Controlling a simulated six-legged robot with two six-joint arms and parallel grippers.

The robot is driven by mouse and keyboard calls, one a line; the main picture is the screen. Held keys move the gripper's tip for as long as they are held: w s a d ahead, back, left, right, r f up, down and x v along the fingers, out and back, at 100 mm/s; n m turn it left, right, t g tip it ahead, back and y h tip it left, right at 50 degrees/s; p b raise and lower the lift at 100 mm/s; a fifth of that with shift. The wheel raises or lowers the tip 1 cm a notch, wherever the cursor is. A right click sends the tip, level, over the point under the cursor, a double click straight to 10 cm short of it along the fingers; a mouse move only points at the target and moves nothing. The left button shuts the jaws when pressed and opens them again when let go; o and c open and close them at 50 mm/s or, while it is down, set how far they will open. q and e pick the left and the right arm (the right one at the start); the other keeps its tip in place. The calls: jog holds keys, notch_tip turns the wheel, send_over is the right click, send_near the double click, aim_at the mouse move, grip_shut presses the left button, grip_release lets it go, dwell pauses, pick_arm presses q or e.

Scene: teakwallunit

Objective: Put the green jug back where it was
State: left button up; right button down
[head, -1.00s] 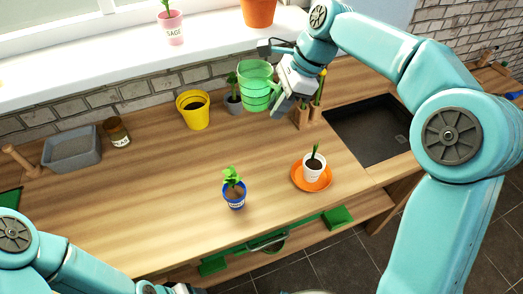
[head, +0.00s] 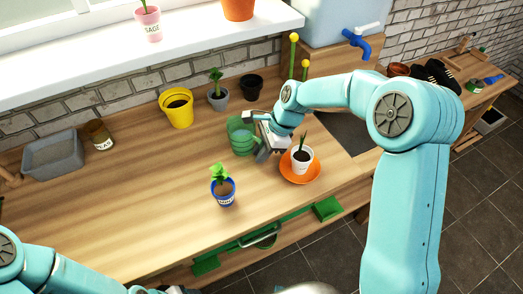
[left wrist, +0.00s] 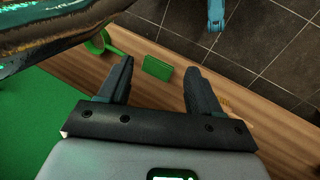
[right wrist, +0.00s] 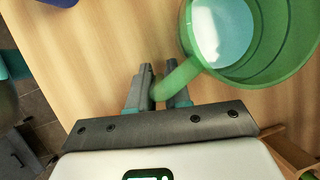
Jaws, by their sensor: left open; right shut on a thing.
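The green jug (head: 240,140) is upright over the middle of the wooden worktop, left of the white pot on its orange saucer. My right gripper (head: 262,131) is shut on its handle from the right. In the right wrist view the handle (right wrist: 178,78) sits between the fingers (right wrist: 161,88), and the jug (right wrist: 292,62) shows pale blue inside. I cannot tell whether its base touches the worktop. My left gripper (left wrist: 158,72) is open and empty near the worktop's front edge.
A blue pot (head: 224,194) stands in front of the jug, and the orange saucer (head: 299,174) is to its right. A yellow pot (head: 177,110), a grey pot (head: 218,101) and a black pot (head: 251,87) stand behind. The worktop's left middle is clear.

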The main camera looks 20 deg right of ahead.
jog(key=shift+s+r, duration=0.1)
jog(key=shift+s, duration=0.1)
jog(key=c, duration=1.1)
grip_release()
jog(key=shift+w+f, duration=0.15)
jog(key=shift+f, duration=0.1)
jog(key=shift+r, duration=0.25)
jog(key=shift+d+r, duration=0.15)
jog(key=shift+r, duration=0.1)
jog(key=v, duration=1.1)
jog(key=shift+s+d+r, duration=0.1)
jog(key=shift+s+r, duration=0.15)
jog(key=shift+w, duration=0.1)
